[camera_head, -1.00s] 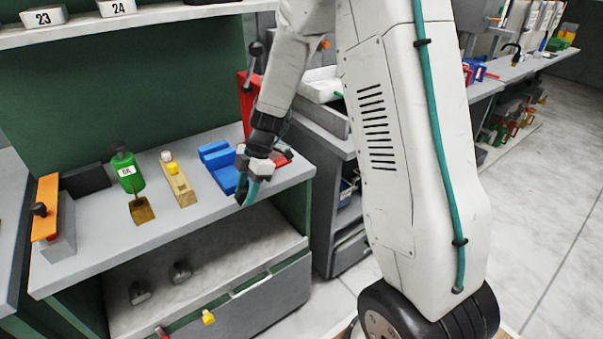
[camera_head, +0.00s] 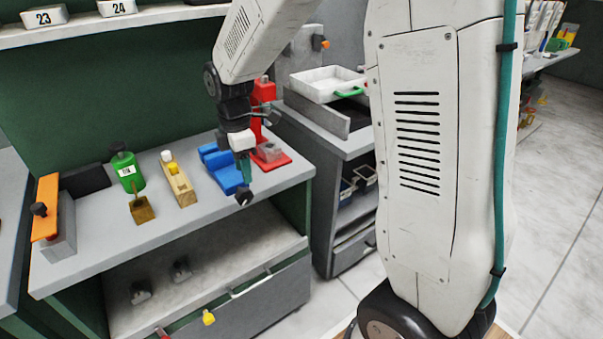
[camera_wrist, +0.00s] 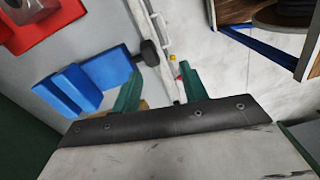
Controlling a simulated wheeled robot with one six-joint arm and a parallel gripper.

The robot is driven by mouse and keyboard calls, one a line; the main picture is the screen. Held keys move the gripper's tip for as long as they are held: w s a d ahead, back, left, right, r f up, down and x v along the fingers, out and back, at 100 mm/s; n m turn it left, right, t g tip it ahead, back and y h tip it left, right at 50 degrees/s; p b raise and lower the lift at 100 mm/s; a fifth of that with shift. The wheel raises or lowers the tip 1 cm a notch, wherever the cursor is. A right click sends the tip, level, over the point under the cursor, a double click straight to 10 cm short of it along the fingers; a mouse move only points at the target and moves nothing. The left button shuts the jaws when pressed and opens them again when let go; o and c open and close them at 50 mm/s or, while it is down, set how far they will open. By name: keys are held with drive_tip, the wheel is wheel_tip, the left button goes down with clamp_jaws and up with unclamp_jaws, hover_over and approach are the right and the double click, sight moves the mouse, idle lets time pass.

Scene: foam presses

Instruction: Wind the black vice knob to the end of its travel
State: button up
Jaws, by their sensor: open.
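The blue vice (camera_head: 220,166) sits near the front right of the grey bench. Its black knob (camera_head: 244,197) sticks out at the bench's front edge. My gripper (camera_head: 244,172) hangs over the vice's front end with its green fingers pointing down, just above the knob. In the wrist view, my gripper (camera_wrist: 158,85) is open with nothing between its fingers. There the black knob (camera_wrist: 149,52) on its rod lies just beyond the fingertips, between their lines, with the blue vice (camera_wrist: 75,88) to the left. I see no contact with the knob.
A red press (camera_head: 265,120) stands close behind and right of my gripper. A drawer handle (camera_head: 250,284) is below the bench.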

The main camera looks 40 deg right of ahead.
drive_tip(key=s+d+r+m, duration=0.1)
drive_tip(key=s+r+m, duration=0.4)
drive_tip(key=s, duration=0.5)
drive_tip(key=s+d+r+m, duration=0.1)
drive_tip(key=s+r+m, duration=0.3)
drive_tip(key=s+m, duration=0.4)
drive_tip(key=shift+s+r, duration=0.4)
drive_tip(key=shift+s, duration=1.05)
drive_tip(key=shift+d, duration=0.1)
